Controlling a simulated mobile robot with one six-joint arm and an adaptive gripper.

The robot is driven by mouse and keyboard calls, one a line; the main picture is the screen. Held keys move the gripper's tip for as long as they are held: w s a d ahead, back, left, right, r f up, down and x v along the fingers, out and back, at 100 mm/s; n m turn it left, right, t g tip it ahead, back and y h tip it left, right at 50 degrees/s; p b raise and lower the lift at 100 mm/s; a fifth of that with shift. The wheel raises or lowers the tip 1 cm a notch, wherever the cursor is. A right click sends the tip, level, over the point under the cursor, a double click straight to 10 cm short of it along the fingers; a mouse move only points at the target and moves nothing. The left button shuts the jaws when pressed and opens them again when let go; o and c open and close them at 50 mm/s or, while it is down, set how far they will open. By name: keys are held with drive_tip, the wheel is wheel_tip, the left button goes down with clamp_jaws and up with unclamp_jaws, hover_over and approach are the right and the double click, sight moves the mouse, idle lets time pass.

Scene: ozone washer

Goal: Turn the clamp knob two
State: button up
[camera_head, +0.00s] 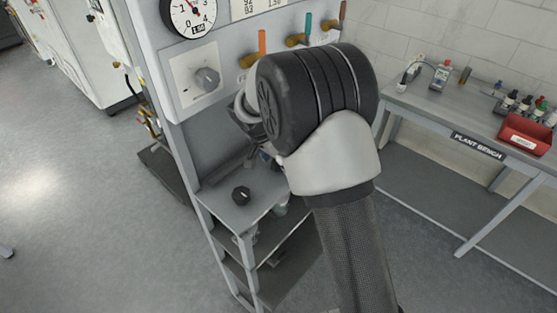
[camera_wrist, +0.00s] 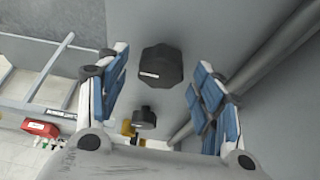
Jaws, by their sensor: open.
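My gripper (camera_wrist: 158,70) shows in the wrist view as two blue-padded fingers spread wide apart, with nothing held. A black faceted knob (camera_wrist: 162,62) with a small white mark appears in the gap between the fingers, apart from both pads. A second, smaller-looking dark knob (camera_wrist: 144,118) shows lower in the gap. No number is readable on either, so I cannot tell which is clamp knob two. In the head view one black knob (camera_head: 241,196) sits on the grey shelf (camera_head: 222,205); my arm hides most of my gripper and the area to its right.
The panel above the shelf carries a gauge (camera_head: 192,14), a grey dial (camera_head: 206,79) and coloured-handled valves (camera_head: 298,39). A plant bench (camera_head: 440,118) with a red bin (camera_head: 526,134) and bottles stands at right. A grey pipe (camera_wrist: 262,58) runs beside the right finger. The floor at left is clear.

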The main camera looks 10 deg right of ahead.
drive_tip(key=shift+w+d+f, duration=0.15)
drive_tip(key=shift+f, duration=0.3)
drive_tip(key=c, duration=1.1)
